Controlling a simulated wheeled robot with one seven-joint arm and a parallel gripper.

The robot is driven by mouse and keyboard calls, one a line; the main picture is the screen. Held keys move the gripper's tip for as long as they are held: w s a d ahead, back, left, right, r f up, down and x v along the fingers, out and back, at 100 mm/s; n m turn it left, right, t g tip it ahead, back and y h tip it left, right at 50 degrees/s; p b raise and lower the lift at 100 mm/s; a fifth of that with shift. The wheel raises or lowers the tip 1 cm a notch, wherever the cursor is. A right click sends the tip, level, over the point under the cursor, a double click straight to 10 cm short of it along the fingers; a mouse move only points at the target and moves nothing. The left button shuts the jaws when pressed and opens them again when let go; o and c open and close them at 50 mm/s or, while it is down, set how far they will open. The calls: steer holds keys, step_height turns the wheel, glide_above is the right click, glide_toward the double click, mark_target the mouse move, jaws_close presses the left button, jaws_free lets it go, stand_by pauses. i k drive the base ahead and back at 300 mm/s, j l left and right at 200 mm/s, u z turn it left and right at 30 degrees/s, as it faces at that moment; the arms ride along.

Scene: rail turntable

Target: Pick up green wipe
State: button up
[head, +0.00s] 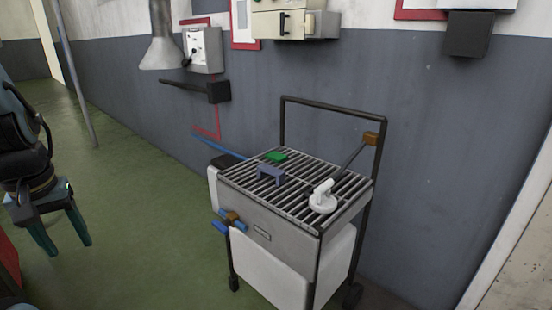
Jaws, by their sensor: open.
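The green wipe (277,157) is a small flat green piece lying on the slatted top of a wheeled cart (243,214), near its back left part. A small blue-purple bracket-shaped object (270,173) stands on the slats just in front of it. My gripper (58,237) hangs at the left edge of the head view, fingers pointing down, open and empty. It is well to the left of the cart and far from the wipe.
A white round fitting (322,198) sits on the cart's right side, by a dark rod. The cart's black handle frame (330,104) rises behind the slats. A dark lever (195,89) juts from the grey wall. Green floor (140,200) is clear between my gripper and the cart.

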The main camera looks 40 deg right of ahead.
mark_target(276, 157)
steer(key=z, duration=1.15)
steer(key=i+u, duration=0.2)
steer(key=i, duration=0.25)
steer(key=i+l+u, duration=0.2)
steer(key=i, duration=0.25)
steer(key=i+u, duration=0.2)
steer(key=i, duration=0.3)
